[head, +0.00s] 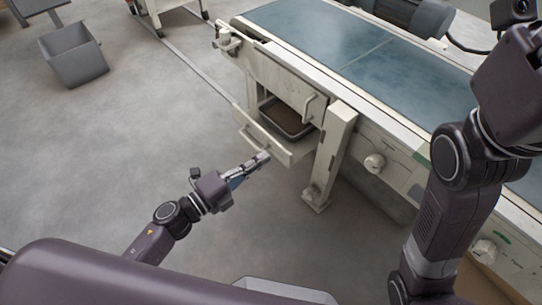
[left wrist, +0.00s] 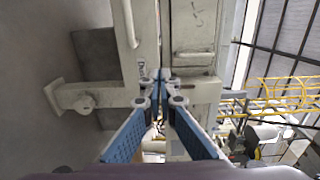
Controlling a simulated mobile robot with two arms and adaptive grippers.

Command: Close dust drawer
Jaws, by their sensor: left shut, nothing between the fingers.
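The dust drawer (head: 280,148) is pulled out from under the conveyor, below a cream panel with a handle. A dark tray with brownish contents (head: 284,116) shows inside it. My left gripper (head: 265,156) is shut and empty, with its tips close to the outer side of the drawer front; I cannot tell whether they touch. In the left wrist view the left gripper (left wrist: 160,76) points at cream machine panels with bar handles; which panel is the drawer front is unclear there. My right arm rises at the right of the head view, its gripper out of frame.
A cream support leg (head: 331,155) stands just right of the drawer. The conveyor (head: 330,45) with its blue-grey belt runs above, with knobs (head: 375,162) on its side. A grey bin (head: 73,55) stands far left. The floor left of the drawer is clear.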

